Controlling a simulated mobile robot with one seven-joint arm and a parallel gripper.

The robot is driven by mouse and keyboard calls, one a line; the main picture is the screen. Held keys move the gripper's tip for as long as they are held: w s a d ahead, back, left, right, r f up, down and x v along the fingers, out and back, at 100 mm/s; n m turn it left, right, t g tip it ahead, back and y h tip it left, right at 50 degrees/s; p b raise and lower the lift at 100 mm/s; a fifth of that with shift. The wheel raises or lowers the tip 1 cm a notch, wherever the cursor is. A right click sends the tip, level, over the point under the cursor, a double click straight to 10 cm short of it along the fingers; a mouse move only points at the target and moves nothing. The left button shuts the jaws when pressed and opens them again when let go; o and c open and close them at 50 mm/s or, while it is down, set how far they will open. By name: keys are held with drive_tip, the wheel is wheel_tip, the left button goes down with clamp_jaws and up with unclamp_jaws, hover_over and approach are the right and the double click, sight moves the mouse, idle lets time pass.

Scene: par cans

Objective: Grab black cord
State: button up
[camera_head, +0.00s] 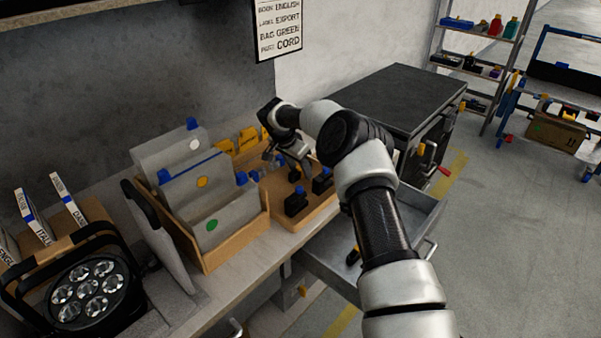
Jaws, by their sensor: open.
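My gripper (286,160) is open and points down over a wooden tray (318,217) on the bench. Dark items with blue ends stand in this tray. One black item with a blue top (296,203) is at the tray's front left, and another (322,182) is to its right; they may be black cords, but they are too small to tell. Both look apart from the fingers. Part of the tray is hidden behind my gripper and arm. Nothing clear shows between the fingers.
A wooden box (236,238) of grey bags with coloured dots stands left of the tray. A par can light (88,292) and booklets (35,217) are at far left. An open drawer (338,276) and a dark-topped cabinet (392,95) are right. A sign (278,28) hangs behind.

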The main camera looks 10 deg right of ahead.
drive_tip(key=shift+f, duration=0.1)
drive_tip(key=shift+c, duration=0.4)
clamp_jaws()
